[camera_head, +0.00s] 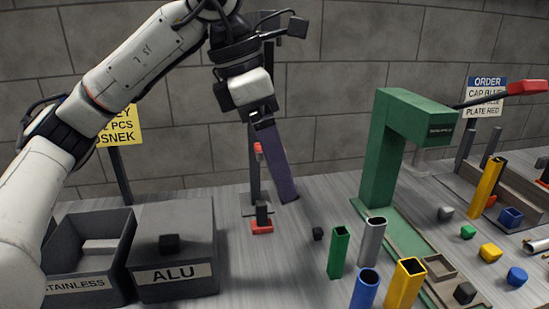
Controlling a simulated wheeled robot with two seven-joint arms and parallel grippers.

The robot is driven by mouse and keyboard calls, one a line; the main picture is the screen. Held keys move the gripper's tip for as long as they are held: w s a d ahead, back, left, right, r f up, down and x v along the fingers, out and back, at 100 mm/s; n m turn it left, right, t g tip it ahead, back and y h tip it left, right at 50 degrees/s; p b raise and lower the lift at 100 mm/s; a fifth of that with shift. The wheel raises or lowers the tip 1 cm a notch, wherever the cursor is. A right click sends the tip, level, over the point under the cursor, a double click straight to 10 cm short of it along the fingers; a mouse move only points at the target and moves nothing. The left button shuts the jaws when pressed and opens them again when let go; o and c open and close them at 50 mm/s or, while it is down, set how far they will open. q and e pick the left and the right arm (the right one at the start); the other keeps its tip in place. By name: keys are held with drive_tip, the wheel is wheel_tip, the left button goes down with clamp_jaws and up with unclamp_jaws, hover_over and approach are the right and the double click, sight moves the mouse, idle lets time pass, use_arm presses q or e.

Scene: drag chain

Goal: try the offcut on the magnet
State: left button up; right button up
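My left gripper (262,118) hangs from the arm coming in from the left and is shut on a long purple offcut (277,165). The offcut points down and tilts slightly, its lower end to the right. That end appears just above the table; I cannot tell whether it touches. To its left stands a small dark block on a red base (262,227), possibly the magnet, in front of a thin dark post (254,180). The offcut looks apart from this block. A red part shows partly behind the offcut's upper end. My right gripper is not in view.
A green press (378,160) with a red-ended lever stands right. Coloured tubes and small caps crowd the right front. A small black cube (318,233) lies mid-table.

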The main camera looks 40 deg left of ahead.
use_arm(q)
drive_tip(key=shift+s+d+r, duration=0.1)
drive_tip(key=shift+s+d, duration=0.9)
drive_tip(key=shift+d, duration=0.15)
idle(2.7)
drive_tip(key=shift+s+d+r+p, duration=0.2)
drive_tip(key=shift+s+d, duration=0.3)
drive_tip(key=shift+d, duration=0.1)
drive_tip(key=shift+s+d+r+p, duration=0.15)
drive_tip(key=shift+s+d+r, duration=0.05)
drive_tip(key=shift+s+d, duration=0.35)
idle(3.0)
